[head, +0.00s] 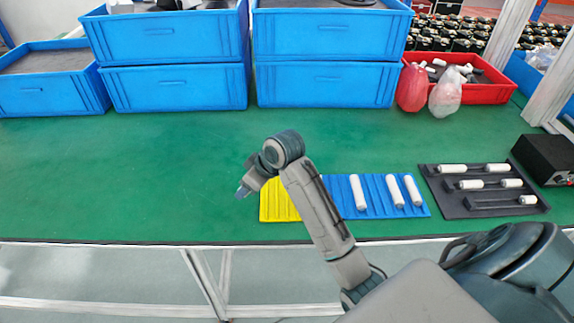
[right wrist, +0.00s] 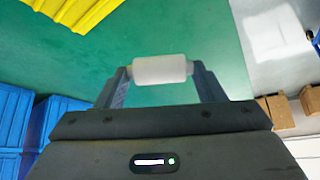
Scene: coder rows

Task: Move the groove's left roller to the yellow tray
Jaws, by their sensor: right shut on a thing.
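My right gripper (head: 243,191) is just left of the yellow tray (head: 278,202) in the head view, above the green table. In the right wrist view its jaws (right wrist: 160,78) are shut on a white roller (right wrist: 160,69), held across between the two fingers. The ribbed yellow tray also shows at the top left of that view (right wrist: 75,12), apart from the roller. The dark grooved holder (head: 456,203) lies at the right. Its front groove has one white roller (head: 527,200) at the right end and is bare at the left. My left gripper is not in view.
A blue ribbed tray (head: 337,190) with several white rollers adjoins the yellow tray. Blue crates (head: 178,88) line the back. A red bin (head: 487,92) and a black box (head: 545,158) are at right. The green table's left part is clear.

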